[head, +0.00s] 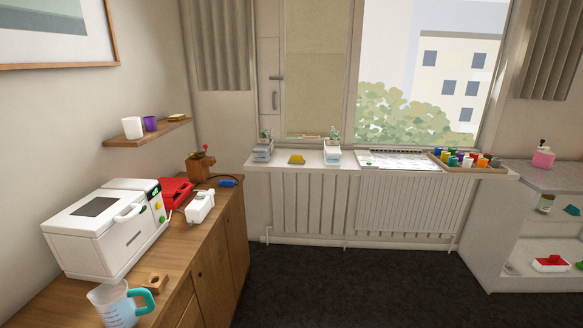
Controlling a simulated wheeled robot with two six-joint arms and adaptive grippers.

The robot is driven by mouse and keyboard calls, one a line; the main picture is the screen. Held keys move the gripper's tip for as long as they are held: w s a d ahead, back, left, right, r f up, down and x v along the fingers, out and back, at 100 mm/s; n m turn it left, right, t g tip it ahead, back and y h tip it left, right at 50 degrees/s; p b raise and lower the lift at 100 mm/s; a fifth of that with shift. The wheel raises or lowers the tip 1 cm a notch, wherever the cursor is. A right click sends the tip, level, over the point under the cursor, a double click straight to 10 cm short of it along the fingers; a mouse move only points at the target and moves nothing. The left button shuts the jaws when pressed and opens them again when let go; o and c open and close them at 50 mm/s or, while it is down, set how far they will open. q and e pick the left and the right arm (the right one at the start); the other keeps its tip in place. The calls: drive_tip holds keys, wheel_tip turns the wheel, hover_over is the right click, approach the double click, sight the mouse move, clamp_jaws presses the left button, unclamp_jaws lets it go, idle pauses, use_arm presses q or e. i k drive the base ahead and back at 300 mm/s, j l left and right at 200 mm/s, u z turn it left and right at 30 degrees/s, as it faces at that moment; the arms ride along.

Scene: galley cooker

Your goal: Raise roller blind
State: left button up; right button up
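A beige panel (318,65), apparently the roller blind, covers the left window pane from the top edge of the picture down to near the sill. Its lower edge lies close above the sill, partly behind small items. I cannot make out a pull cord or chain for it. The right window pane (430,65) is uncovered and shows trees and a building. Neither of my grippers is in view.
The window sill (350,160) above the radiator (310,205) carries dispensers, a yellow item, paper and a tray of paint pots (468,160). A wooden sideboard (215,250) with appliances stands left, a white shelf unit (490,230) right. The dark floor (350,285) between is clear.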

sight(315, 83)
drive_tip(key=i+u, duration=0.15)
drive_tip(key=i, duration=0.4)
drive_tip(key=i+l+u, duration=0.15)
drive_tip(key=i, duration=0.35)
drive_tip(key=i+l+u, duration=0.2)
drive_tip(key=i, duration=0.35)
drive_tip(key=i+l+u, duration=0.15)
drive_tip(key=i+l, duration=0.15)
drive_tip(key=i, duration=0.2)
drive_tip(key=i+l+u, duration=0.15)
drive_tip(key=i+l, duration=0.15)
drive_tip(key=i, duration=0.2)
